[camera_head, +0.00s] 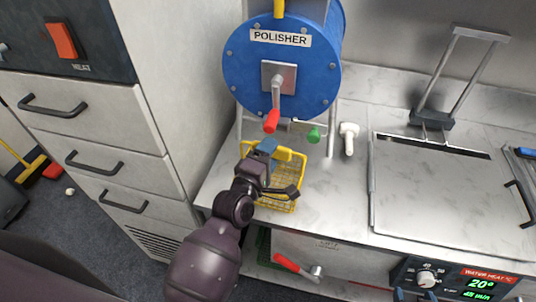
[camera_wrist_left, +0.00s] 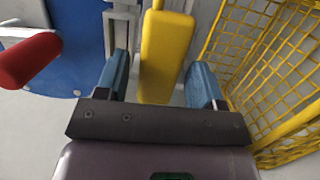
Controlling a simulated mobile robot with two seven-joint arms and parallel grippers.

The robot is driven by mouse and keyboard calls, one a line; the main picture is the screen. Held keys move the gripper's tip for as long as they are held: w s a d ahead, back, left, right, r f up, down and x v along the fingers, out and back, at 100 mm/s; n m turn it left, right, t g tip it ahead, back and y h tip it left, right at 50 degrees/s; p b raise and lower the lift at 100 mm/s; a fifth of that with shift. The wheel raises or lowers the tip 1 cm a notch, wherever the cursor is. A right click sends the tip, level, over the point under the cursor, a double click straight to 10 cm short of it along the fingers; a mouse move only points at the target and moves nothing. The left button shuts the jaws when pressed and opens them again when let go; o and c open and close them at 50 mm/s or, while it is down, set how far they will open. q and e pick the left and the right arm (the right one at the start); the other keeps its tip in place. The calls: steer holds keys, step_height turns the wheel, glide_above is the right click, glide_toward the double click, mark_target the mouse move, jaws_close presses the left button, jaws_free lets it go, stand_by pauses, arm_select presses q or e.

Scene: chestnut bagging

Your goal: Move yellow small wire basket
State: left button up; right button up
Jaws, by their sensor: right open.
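The yellow small wire basket (camera_head: 285,188) stands on the light counter below the blue polisher, partly hidden by my left arm. Its mesh wall also shows at the right of the left wrist view (camera_wrist_left: 270,65). My left gripper (camera_head: 264,150) is at the basket's far side in the head view. In the left wrist view, its two blue fingers stand apart with a yellow bar (camera_wrist_left: 166,55), apparently the basket's handle, between them. A gap shows between the left finger and the bar, and the right finger is close to it. My right gripper is not in view.
The blue polisher (camera_head: 248,72) stands behind the basket, with its red crank grip (camera_head: 271,121) close to my left gripper. A steel lidded unit (camera_head: 440,190) fills the right; drawers (camera_head: 90,160) stand left.

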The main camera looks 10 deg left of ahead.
arm_select(q)
steer(key=shift+o, duration=0.7)
steer(key=v, duration=1)
steer(key=shift+s+b, duration=0.35)
